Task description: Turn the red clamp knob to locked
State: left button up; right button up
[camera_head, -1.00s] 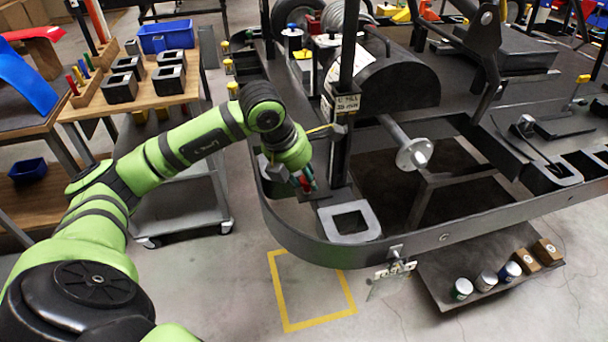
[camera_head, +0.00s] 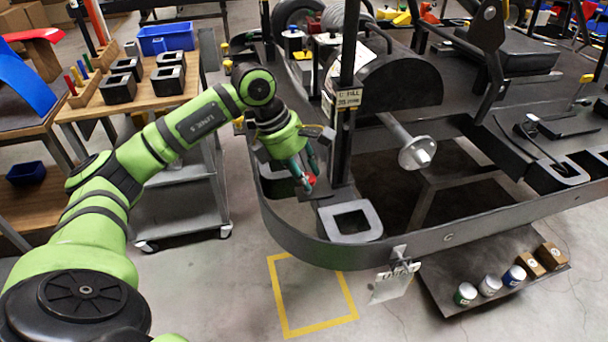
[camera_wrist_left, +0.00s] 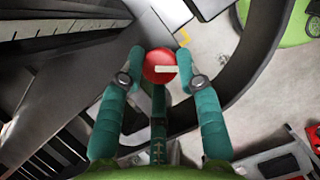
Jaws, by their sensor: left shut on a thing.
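The red clamp knob (camera_head: 311,180) sits low beside the dark upright post at the kart stand's near left corner. In the left wrist view the round red knob (camera_wrist_left: 158,66) has a pale bar-shaped mark lying nearly level, running from its middle to the right. My left gripper (camera_head: 308,184) reaches down to it. In the left wrist view its two teal fingers (camera_wrist_left: 166,70) are closed on the knob from left and right. My right gripper is not in view.
A white tag (camera_head: 396,283) hangs from the front edge. Left, a wooden-topped cart (camera_head: 185,100) carries black blocks and a blue bin (camera_head: 166,38).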

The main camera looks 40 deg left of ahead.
pick_arm(q)
jog(key=m+g, duration=0.1)
jog(key=m, duration=0.1)
jog(key=m+g, duration=0.1)
jog(key=m, duration=0.2)
jog(key=shift+w+a+m+h, duration=0.15)
jog(key=shift+w+m+h, duration=0.05)
jog(key=shift+m+h, duration=0.1)
jog(key=m+g, duration=0.1)
jog(key=m, duration=0.1)
jog(key=m+g, duration=0.1)
jog(key=m, duration=0.1)
jog(key=shift+w+m+b, duration=0.2)
jog(key=shift+m+b, duration=0.1)
jog(key=shift+m, duration=0.4)
jog(key=o, duration=1.1)
jog(key=shift+o, duration=0.2)
jog(key=v, duration=1.2)
jog(key=shift+w, duration=0.15)
